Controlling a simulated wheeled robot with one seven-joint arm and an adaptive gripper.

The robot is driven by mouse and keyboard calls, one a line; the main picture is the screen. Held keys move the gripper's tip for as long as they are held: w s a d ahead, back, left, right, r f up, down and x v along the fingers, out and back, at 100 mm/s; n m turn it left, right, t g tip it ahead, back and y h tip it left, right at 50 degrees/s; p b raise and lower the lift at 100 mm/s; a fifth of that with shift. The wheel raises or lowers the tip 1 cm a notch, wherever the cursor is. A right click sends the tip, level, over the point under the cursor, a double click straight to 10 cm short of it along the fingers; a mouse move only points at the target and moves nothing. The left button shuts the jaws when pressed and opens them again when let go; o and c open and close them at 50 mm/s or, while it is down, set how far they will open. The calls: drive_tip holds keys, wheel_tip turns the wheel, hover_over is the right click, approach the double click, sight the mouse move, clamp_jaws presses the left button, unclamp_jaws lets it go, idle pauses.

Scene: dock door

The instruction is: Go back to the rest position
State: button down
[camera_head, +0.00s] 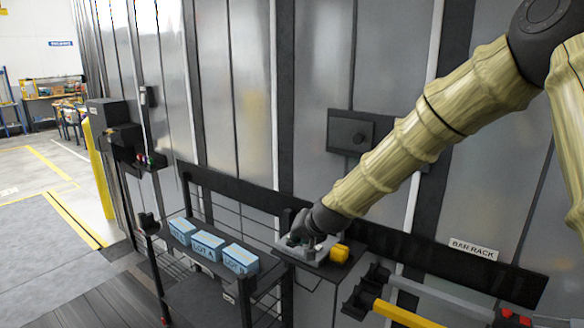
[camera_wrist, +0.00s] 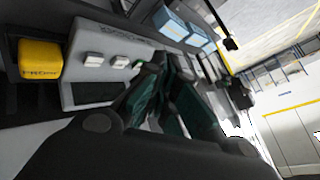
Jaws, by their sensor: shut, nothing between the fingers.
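My arm reaches down from the upper right in the head view. My gripper (camera_head: 305,240) is over a small grey panel (camera_head: 286,240) beside a yellow block (camera_head: 339,253). In the wrist view my gripper (camera_wrist: 172,82) has its dark fingers drawn together with nothing between them. The grey panel (camera_wrist: 88,92) with small white buttons (camera_wrist: 92,60) lies close by the fingers. Whether the fingertips touch the panel, I cannot tell. The yellow block (camera_wrist: 40,61) also shows at the upper left of the wrist view.
Blue boxes (camera_head: 209,246) marked LOT stand on a dark cart left of my gripper. A bar rack (camera_head: 474,250) with a yellow bar (camera_head: 405,314) is at the lower right. A metal wall (camera_head: 320,110) stands close behind. Open floor (camera_head: 45,240) lies left, past a yellow post (camera_head: 100,165).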

drive_tip(key=s+d+f+g+h, duration=0.1)
drive_tip(key=s+d+f, duration=0.4)
drive_tip(key=f, duration=0.5)
drive_tip(key=s+d+f+g+h, duration=0.1)
drive_tip(key=s+d+f, duration=0.1)
drive_tip(key=s+f, duration=0.65)
drive_tip(key=s+d+f+g+h, duration=0.15)
drive_tip(key=s+d+f, duration=0.35)
drive_tip(key=f, duration=0.6)
drive_tip(key=s+d+f+n+g, duration=0.1)
drive_tip(key=s+d+f, duration=0.2)
drive_tip(key=s, duration=0.8)
drive_tip(key=s+d+f+g, duration=0.2)
drive_tip(key=s+f, duration=0.4)
drive_tip(key=s, duration=0.5)
drive_tip(key=s+d+f+n+g+h, duration=0.1)
drive_tip(key=s+d+f, duration=0.3)
drive_tip(key=s, duration=0.8)
drive_tip(key=shift+d+f+n, duration=0.25)
drive_tip(key=shift+d+n, duration=0.05)
drive_tip(key=shift+d, duration=0.05)
drive_tip(key=shift+g, duration=0.25)
